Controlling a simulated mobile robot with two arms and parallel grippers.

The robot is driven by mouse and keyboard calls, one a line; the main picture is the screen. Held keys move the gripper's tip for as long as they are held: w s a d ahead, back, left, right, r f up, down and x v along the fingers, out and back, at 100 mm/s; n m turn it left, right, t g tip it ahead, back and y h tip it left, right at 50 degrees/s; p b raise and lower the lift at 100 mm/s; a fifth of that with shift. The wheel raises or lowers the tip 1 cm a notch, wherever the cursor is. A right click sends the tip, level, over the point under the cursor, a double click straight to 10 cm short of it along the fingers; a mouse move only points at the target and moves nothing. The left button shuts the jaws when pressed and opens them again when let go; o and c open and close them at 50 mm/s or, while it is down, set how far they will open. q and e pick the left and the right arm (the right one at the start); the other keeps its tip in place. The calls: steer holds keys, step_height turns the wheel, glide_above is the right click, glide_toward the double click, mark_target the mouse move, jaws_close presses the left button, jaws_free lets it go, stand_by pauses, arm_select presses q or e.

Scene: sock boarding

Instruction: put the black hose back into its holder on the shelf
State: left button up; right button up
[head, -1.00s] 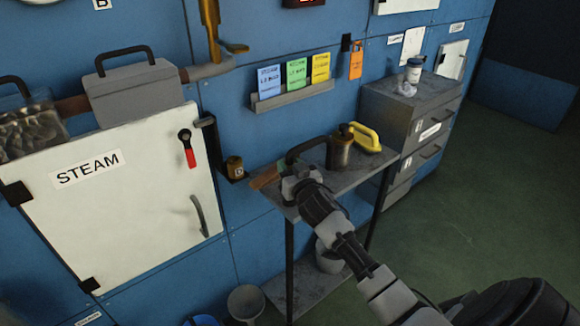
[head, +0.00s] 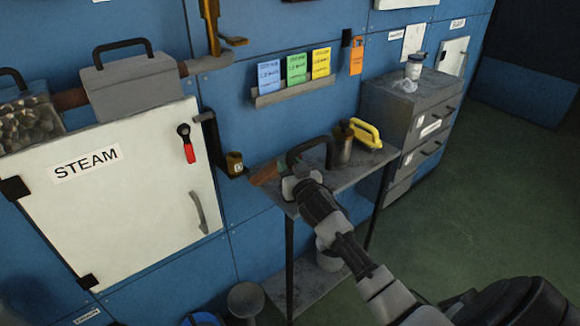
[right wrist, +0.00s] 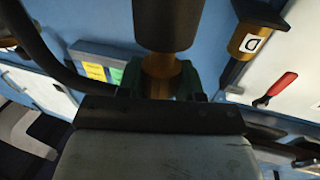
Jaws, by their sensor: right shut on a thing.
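My right gripper (head: 290,178) is over the left end of the small metal shelf table (head: 350,172). In the right wrist view its fingers (right wrist: 162,82) are shut on the brass collar below a dark cylinder, seemingly the end of the black hose (right wrist: 165,22). In the head view the black hose (head: 312,146) arches from the gripper to the right over the shelf. A brass cup holder marked with a letter (head: 235,163) is on the wall to the left of the gripper, apart from it; it also shows in the right wrist view (right wrist: 248,40). My left gripper is out of view.
A brown metal canister (head: 340,150) and a yellow-handled tool (head: 367,133) stand on the shelf to the right. The white STEAM cabinet (head: 120,215) with a red-handled lever (head: 187,148) is at the left. A grey drawer cabinet (head: 410,115) stands at the right.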

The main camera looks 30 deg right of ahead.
steer(key=shift+f+b, duration=0.8)
steer(key=shift+f, duration=0.4)
steer(key=o, duration=1.2)
steer(key=shift+c, duration=0.2)
steer(key=shift+s, duration=0.1)
steer(key=s+a, duration=0.2)
steer(key=s, duration=0.8)
steer(key=shift+s+b, duration=0.25)
steer(key=shift+b, duration=0.15)
steer(key=shift+f, duration=0.1)
